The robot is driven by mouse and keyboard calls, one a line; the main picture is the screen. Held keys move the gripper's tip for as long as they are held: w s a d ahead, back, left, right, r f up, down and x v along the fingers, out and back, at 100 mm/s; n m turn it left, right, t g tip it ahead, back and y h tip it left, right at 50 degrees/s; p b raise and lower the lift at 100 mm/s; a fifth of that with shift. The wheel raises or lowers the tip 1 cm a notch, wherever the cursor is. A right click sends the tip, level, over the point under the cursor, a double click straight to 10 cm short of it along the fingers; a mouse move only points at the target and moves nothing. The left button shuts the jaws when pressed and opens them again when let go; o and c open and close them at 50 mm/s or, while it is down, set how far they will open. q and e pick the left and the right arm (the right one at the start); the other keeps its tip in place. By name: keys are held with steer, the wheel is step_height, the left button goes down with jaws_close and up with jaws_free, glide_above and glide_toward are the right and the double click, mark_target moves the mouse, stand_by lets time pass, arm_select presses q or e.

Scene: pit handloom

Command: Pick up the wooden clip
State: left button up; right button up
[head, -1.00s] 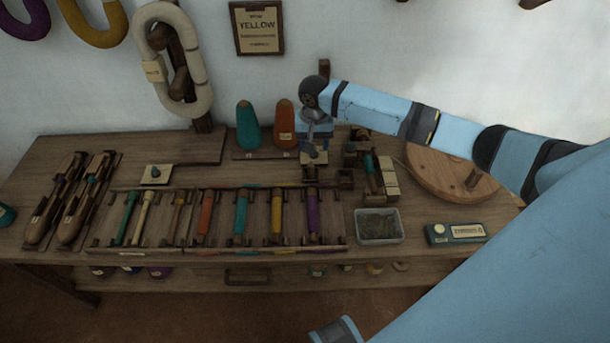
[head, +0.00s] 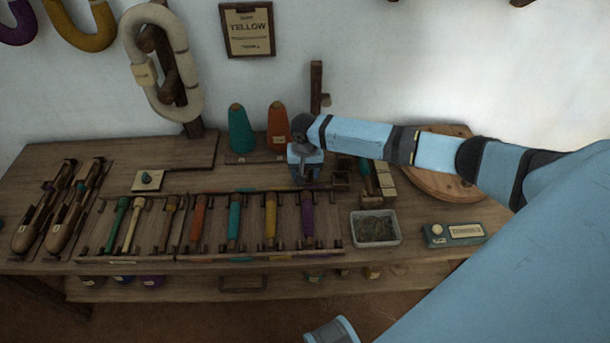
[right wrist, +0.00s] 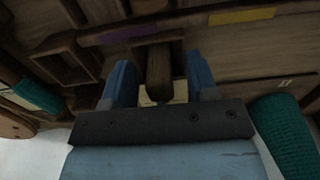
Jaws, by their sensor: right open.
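A dark brown wooden piece, which looks like the wooden clip (right wrist: 159,78), stands between the fingers in the right wrist view, with a pale card (right wrist: 146,100) close by it. My right gripper (head: 305,178) is low over the back of the bench, behind the purple bobbin. In the right wrist view its two blue fingers (right wrist: 160,62) are open, one on each side of the wooden piece. I cannot tell whether they touch it. In the head view the gripper hides the piece. My left gripper is not in view.
A rack with several coloured bobbins (head: 234,216) lies just in front of the gripper. A teal cone (head: 240,130) and an orange cone (head: 278,127) stand behind left. A clear tray (head: 375,229), a teal box (head: 454,234) and a round wooden disc (head: 440,170) are to the right.

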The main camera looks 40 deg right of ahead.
steer(key=c, duration=0.9)
steer(key=shift+c, duration=0.4)
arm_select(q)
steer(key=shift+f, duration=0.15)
arm_select(e)
steer(key=shift+r, duration=0.1)
arm_select(q)
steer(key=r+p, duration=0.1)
steer(key=p, duration=0.2)
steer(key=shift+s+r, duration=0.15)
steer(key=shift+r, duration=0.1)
arm_select(e)
step_height(320, 180, up, 20)
steer(key=shift+f, duration=0.1)
jaws_close()
